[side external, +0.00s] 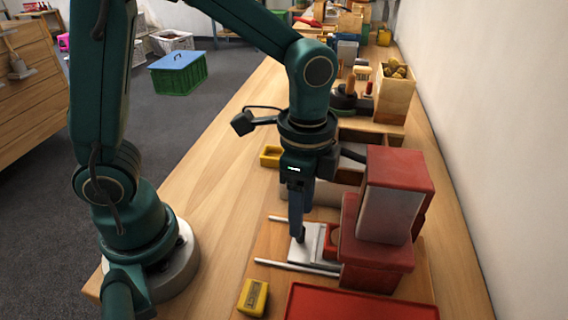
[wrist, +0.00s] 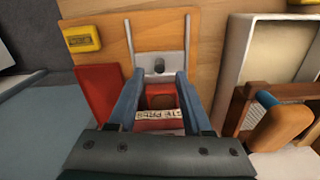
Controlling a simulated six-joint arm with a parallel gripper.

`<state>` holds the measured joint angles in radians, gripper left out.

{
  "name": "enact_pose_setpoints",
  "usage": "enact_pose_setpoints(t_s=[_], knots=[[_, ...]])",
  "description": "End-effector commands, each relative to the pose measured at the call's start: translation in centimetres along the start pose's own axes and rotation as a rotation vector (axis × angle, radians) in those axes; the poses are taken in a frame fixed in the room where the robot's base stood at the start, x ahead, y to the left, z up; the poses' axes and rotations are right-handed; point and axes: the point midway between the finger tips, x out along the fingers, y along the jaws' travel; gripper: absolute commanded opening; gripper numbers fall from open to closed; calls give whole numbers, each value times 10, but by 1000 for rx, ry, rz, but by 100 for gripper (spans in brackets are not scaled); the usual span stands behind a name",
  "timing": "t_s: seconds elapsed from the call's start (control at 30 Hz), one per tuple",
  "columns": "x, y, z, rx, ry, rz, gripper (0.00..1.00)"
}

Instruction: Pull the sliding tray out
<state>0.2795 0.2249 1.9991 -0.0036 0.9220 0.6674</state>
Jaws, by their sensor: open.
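The sliding tray (side external: 311,243) is a pale metal plate on two rails, partly out from the base of the red press (side external: 383,213). In the wrist view the tray (wrist: 146,61) has a dark round spot near its middle, which could be a hole or a knob. My gripper (side external: 298,236) points down at the tray, low over its plate. In the wrist view my gripper (wrist: 157,78) is open, with one blue finger on each side of the tray and nothing between them. Contact with the tray cannot be told. A red recess with a dark round opening shows behind the plate.
A yellow block (side external: 253,298) and a red tray (side external: 350,304) lie near the front. A small yellow box (side external: 271,156) and a wooden bin (side external: 394,94) stand farther back. The wall (side external: 475,130) bounds the right side. The bench left of the rails is clear.

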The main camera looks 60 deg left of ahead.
Motion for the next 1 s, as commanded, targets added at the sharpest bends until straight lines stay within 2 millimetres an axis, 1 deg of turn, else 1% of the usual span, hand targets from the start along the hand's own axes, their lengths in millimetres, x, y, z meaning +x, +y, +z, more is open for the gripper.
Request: enact_pose_setpoints(t_s=[0.03,0.2,0.3,0.43,0.63,0.67,0.7,0.77,0.8,1.0], knots=[[7,1,1,0,-4,3,50],[28,1,1,-1,-4,4,50],[36,0,1,-2,-2,1,50],[41,0,0,-2,1,-1,50],[41,0,0,-2,2,-1,50],[41,0,0,-2,2,-1,42],[41,0,0,-3,2,-1,27],[41,0,0,-3,2,-1,4],[41,0,0,-3,2,-1,0],[41,0,0,-3,2,-1,0]])
